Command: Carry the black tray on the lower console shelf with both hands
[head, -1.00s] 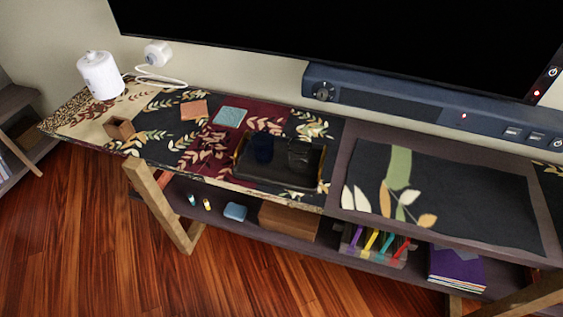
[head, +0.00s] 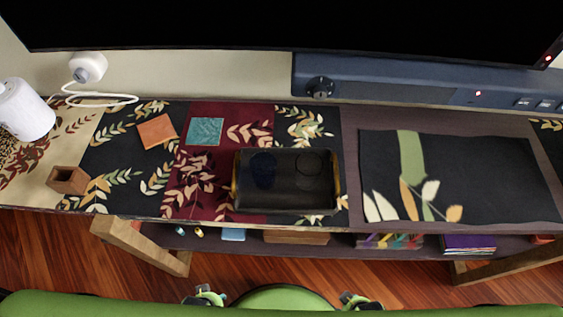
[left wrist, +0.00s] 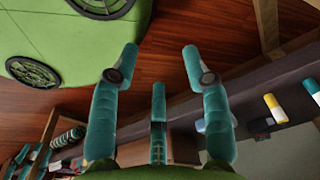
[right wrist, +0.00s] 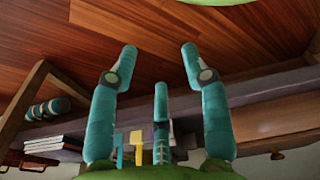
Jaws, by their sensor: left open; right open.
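The black tray (head: 285,203) lies flat on the console's top surface, not on the lower shelf. It has a gold-toned handle at its left and right ends. A dark blue cup (head: 262,168) and a dark see-through glass (head: 308,168) stand in it. My left gripper (left wrist: 160,53) is open and empty in the left wrist view, apart from the shelf things. My right gripper (right wrist: 159,51) is open and empty in the right wrist view. Neither touches the tray. Only small green parts of my arms show at the head view's bottom edge.
The lower shelf (head: 350,243) holds a brown box (head: 297,237), coloured pens (head: 392,241) and purple books (head: 468,243).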

